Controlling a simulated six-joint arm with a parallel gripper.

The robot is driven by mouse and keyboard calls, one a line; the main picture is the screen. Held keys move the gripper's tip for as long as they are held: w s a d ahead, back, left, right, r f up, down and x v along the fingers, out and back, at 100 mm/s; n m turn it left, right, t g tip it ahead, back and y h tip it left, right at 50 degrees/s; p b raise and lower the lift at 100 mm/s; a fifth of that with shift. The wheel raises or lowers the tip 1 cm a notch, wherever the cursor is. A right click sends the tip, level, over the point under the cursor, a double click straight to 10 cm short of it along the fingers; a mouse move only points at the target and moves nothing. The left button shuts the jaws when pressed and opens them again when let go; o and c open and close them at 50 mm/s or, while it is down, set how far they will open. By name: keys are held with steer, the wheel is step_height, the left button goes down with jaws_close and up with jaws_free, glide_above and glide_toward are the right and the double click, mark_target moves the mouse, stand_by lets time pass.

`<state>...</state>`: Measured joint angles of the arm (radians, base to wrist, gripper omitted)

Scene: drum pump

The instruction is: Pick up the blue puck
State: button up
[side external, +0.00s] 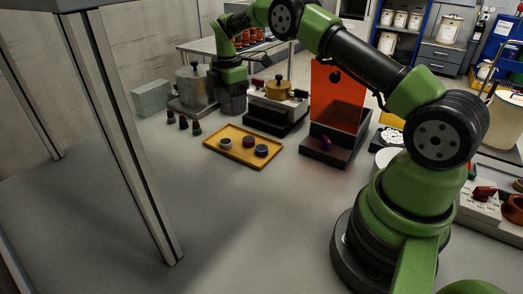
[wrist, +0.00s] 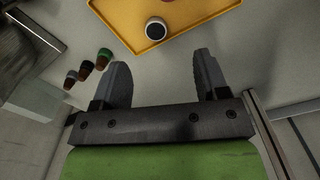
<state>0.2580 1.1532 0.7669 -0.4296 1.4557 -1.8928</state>
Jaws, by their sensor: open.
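A yellow tray (side external: 237,154) lies on the table and holds three small pucks. The blue puck (side external: 262,151) appears to be the dark bluish one near the tray's right end. My gripper (wrist: 160,70) is open and empty. The blue puck is not clearly seen there.
Several small dark pegs (side external: 183,123) stand left of the tray. A metal pot (side external: 192,84), a brass-coloured pot on a black base (side external: 277,91) and an orange panel on a dark stand (side external: 337,100) line the back. The table front is clear.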

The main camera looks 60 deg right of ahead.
steer(key=s+d+f+m, duration=0.2)
steer(key=s+m, duration=0.6)
steer(key=m, duration=0.7)
glide_above(261, 148)
steer(key=f, duration=0.3)
steer(key=shift+s+d+f+m, duration=0.1)
steer(key=shift+s+f+m, duration=0.25)
steer(key=shift+f+m, duration=0.05)
steer(key=f, duration=0.5)
steer(key=shift+w+f, duration=0.4)
steer(key=c, duration=1)
